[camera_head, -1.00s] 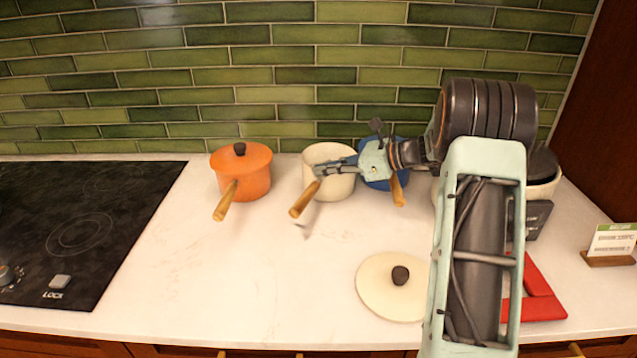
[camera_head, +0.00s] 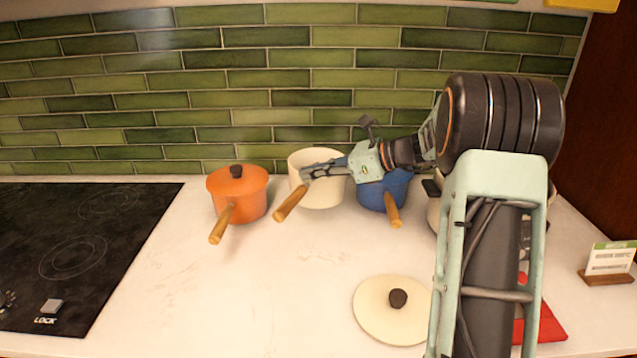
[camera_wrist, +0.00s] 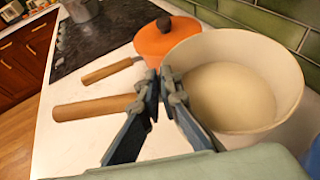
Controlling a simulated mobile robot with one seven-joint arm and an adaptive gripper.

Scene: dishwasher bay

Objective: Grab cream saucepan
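The cream saucepan (camera_head: 325,195) is a round, open pot with a wooden handle, near the tiled wall between the orange and blue pans. My gripper (camera_head: 308,171) reaches it from the right. In the wrist view my gripper (camera_wrist: 163,80) has its fingers close together at the side of the cream saucepan (camera_wrist: 270,75), where the handle (camera_wrist: 90,108) joins, and looks shut on it. The pan is upright and appears slightly raised; its base contact is hard to see. The cream lid (camera_head: 375,315) with a dark knob lies apart on the counter.
An orange lidded pan (camera_head: 240,198) stands left, a blue pan (camera_head: 378,195) close at right. A black cooktop (camera_head: 90,235) fills the left. A red item (camera_head: 540,325) lies partly behind my arm. A small sign (camera_head: 608,260) stands at far right. Mid-counter is clear.

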